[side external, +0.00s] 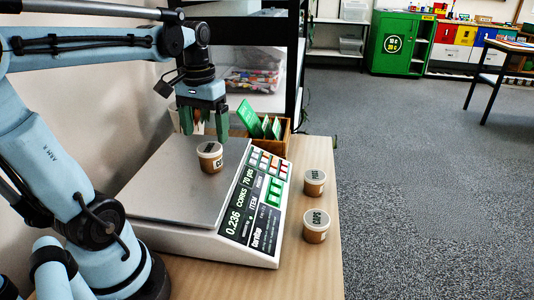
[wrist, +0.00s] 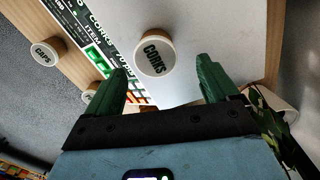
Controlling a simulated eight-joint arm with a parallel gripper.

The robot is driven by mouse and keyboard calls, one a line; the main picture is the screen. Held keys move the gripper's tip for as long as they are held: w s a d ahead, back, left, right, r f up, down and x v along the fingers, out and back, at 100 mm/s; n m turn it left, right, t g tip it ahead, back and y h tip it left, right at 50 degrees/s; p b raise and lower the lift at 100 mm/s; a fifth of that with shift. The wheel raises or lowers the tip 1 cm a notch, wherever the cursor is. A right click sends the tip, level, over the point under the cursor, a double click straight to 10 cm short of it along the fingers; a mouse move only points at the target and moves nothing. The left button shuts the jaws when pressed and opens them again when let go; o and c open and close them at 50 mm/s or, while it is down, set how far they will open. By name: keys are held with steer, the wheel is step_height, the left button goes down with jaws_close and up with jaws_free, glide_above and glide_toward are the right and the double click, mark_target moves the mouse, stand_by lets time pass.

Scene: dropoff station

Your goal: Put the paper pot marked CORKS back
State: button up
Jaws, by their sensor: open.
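The paper pot marked CORKS (side external: 210,157) stands upright on the metal pan of the counting scale (side external: 185,190); its white lid reads CORKS in the wrist view (wrist: 154,54). My gripper (side external: 204,138) has green fingers, is open and empty, and hangs over the far part of the pan, behind the pot in the side view. In the wrist view the fingers (wrist: 163,85) are spread wide, with the pot beyond their tips. The scale display reads 0.236, CORKS and 70 pcs.
A pot marked CAPS (side external: 316,226) and another pot (side external: 314,183), its label hard to read, stand on the wooden table (side external: 308,270) right of the scale. A wooden box with green cards (side external: 262,124) stands behind the scale. A shelf with a clear bin (side external: 252,80) is at the back.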

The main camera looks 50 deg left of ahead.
mark_target(209, 148)
steer(key=shift+w+d+f, duration=0.1)
steer(key=shift+d+f, duration=0.05)
steer(key=shift+f, duration=1.3)
steer(key=shift+w+d+f, duration=0.1)
steer(key=shift+d+f, duration=0.05)
steer(key=shift+f, duration=1.3)
steer(key=shift+s, duration=0.1)
